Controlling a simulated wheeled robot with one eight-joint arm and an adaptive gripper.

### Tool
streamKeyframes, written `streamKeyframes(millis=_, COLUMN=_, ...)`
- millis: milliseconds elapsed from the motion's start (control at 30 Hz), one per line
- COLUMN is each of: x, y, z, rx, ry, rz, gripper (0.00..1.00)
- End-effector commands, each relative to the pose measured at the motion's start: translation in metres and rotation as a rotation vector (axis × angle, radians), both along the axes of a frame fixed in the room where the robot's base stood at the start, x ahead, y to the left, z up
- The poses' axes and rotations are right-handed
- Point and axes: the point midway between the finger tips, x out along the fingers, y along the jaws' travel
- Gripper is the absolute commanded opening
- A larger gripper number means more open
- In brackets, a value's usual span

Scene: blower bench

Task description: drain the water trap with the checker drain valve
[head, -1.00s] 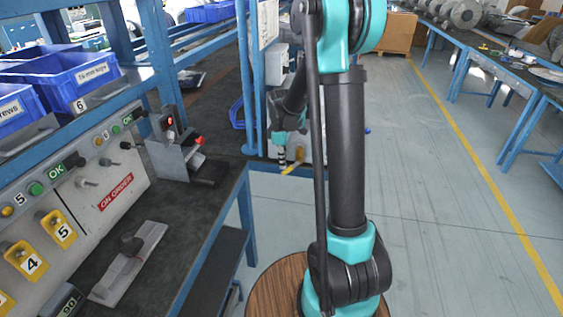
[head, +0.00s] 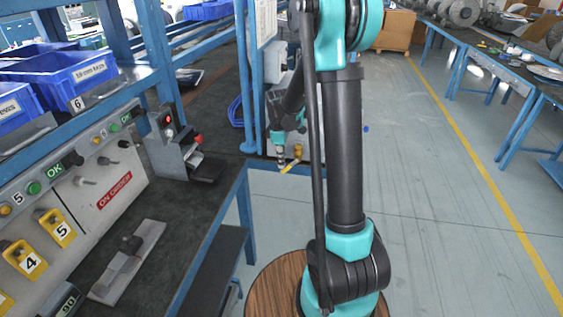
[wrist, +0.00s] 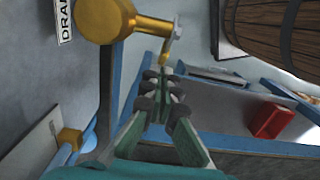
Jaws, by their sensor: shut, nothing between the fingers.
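The drain valve has a brass body (wrist: 105,20) at the top left of the wrist view, beside a partly cut-off label (wrist: 65,20) beginning "DRA". In the head view, my gripper (head: 281,159) is beside the yellow lever (head: 291,167) and brass valve (head: 298,152), beyond the bench's far end. I cannot make out the water trap itself.
A second brass fitting (wrist: 70,138) with a blue handle is at lower left in the wrist view. A red box (wrist: 273,120) lies at right. The blue-framed bench (head: 246,190) stands left of my arm. The floor (head: 430,190) to the right is clear.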

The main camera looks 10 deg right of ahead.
Motion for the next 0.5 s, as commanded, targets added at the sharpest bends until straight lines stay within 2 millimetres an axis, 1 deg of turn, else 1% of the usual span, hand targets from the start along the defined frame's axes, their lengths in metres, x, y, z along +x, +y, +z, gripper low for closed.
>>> streamKeyframes(millis=267, x=-0.001, y=-0.001, z=-0.004, rx=0.000, ry=0.000, rz=0.000, gripper=0.00)
streamKeyframes(millis=500, x=-0.001, y=-0.003, z=-0.012, rx=0.000, ry=0.000, rz=0.000, gripper=0.00)
